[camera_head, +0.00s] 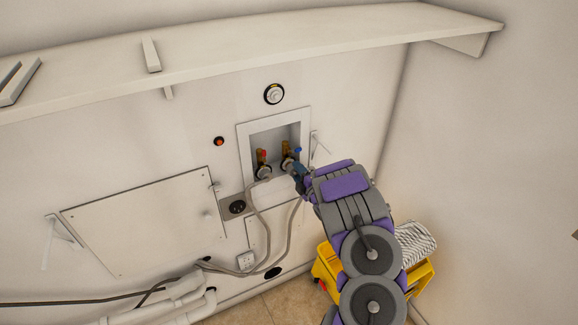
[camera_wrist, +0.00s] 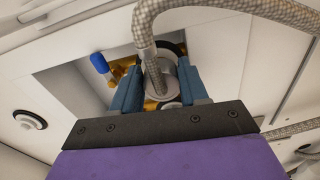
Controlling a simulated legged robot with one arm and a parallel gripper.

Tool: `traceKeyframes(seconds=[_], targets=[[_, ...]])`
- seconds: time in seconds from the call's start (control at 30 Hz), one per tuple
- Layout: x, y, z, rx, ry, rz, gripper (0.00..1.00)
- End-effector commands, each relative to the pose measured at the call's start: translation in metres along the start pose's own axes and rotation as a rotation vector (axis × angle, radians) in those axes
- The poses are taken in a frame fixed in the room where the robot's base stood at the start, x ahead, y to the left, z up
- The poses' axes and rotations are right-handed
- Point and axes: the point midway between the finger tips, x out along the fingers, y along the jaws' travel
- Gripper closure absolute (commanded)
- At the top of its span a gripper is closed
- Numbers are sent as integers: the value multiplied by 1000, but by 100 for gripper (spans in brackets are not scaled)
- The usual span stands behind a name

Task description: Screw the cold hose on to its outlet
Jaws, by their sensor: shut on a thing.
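The recessed wall box (camera_head: 243,140) holds two brass valves, one with a red handle (camera_head: 263,153) and one with a blue handle (camera_head: 297,150). My gripper (camera_head: 293,168) is at the blue-handled cold outlet. In the wrist view my gripper (camera_wrist: 158,75) is shut on the round end fitting of the grey braided cold hose (camera_wrist: 225,10). Brass shows behind the fitting, and the blue handle (camera_wrist: 99,63) is beside one finger. The fitting is at the brass outlet, but whether the threads are engaged is hidden.
A second hose end (camera_head: 263,172) is at the red-handled valve. Grey hoses (camera_head: 262,235) hang down the wall below the box. A long shelf (camera_head: 240,55) runs above. A yellow mop bucket (camera_head: 325,262) stands below my arm, near the right wall.

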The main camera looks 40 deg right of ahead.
Motion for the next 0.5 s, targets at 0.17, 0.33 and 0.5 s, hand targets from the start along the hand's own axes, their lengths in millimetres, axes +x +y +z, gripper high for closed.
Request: traceKeyframes(seconds=[0.17,0.33,0.5], targets=[[4,1,0,0,1,2,85],[8,1,0,0,1,4,85],[12,2,0,0,1,5,85]])
